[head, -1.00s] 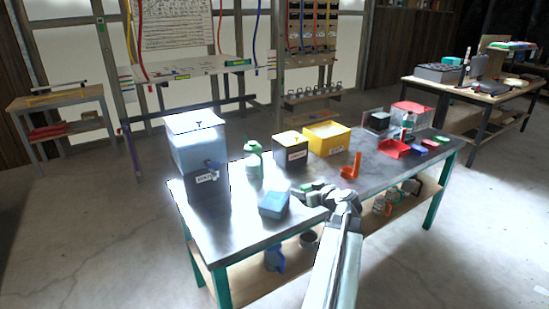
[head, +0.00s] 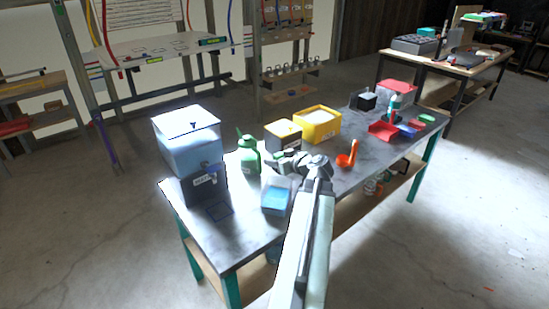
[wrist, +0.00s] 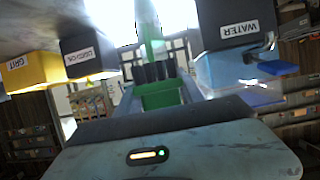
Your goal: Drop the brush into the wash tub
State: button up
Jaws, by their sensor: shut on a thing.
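My gripper (head: 284,164) reaches over the table, behind the blue tub and near the green bottle. In the wrist view its jaws (wrist: 158,97) are shut on a green block with dark tufts, which looks like the brush (wrist: 160,88). In the head view the brush cannot be told apart from the gripper. A small blue tub (head: 277,199), which looks like the wash tub, stands on the near part of the table, apart from my gripper and just left of my forearm. Its inside is only partly visible.
The table (head: 245,245) holds a tall WATER box (head: 205,188), a green bottle (head: 248,154), a dark box with yellow top (head: 283,135), a yellow GRIT bin (head: 318,126), an orange scoop (head: 348,158) and a red tray (head: 383,131). The front left corner is clear.

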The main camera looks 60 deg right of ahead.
notch_tip(320, 180, down, 5)
jog(key=b, duration=0.3)
jog(key=shift+r+b, duration=0.2)
jog(key=shift+b, duration=0.15)
jog(key=o, duration=1.4)
jog(key=shift+s, duration=0.1)
jog(key=shift+r, duration=0.1)
